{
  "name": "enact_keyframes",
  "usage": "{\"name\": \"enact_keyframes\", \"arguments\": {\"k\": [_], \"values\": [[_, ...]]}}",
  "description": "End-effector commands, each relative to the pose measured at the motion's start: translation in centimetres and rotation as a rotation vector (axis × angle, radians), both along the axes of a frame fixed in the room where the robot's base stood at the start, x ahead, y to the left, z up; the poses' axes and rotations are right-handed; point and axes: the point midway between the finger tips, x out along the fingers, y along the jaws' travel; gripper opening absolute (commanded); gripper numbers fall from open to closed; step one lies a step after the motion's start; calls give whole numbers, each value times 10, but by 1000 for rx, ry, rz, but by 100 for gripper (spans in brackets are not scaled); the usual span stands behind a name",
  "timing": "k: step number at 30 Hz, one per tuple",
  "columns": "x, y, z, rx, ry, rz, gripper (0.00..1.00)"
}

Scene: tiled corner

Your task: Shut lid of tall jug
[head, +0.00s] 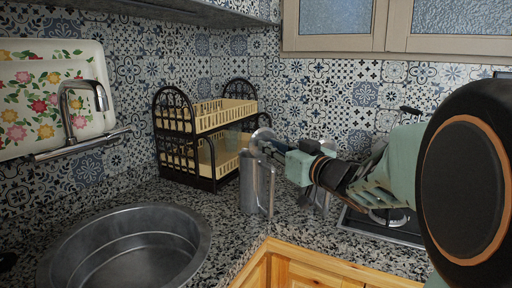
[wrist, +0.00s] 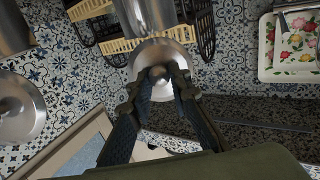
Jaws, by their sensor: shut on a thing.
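The tall metal jug (head: 257,185) stands upright on the granite counter, left of my arm. Its round lid (head: 261,136) is raised at the top and looks tilted up, not flat over the mouth. In the wrist view the jug body (wrist: 146,14) is at the top and the shiny lid (wrist: 176,54) is just below it. My gripper (wrist: 160,84) is closed around the knob at the lid's middle. In the head view my gripper (head: 272,150) reaches in from the right; its fingertips are partly hidden by the jug and lid.
A second metal vessel (head: 319,201) stands behind my gripper, with a round lid (wrist: 18,108) in the wrist view. A dark dish rack (head: 205,181) is behind left. The sink (head: 125,250) and faucet (head: 70,105) are left. A stove (head: 385,228) is right.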

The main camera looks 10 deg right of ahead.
Motion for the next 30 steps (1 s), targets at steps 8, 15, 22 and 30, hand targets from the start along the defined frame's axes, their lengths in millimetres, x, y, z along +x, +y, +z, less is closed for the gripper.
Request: {"name": "enact_keyframes", "arguments": {"k": [8,15,22,30], "values": [[0,0,0,0,0,0,0],[0,0,1,-1,3,0,0],[1,3,7,-13,30,1,0],[4,10,15,-47,109,3,0]]}}
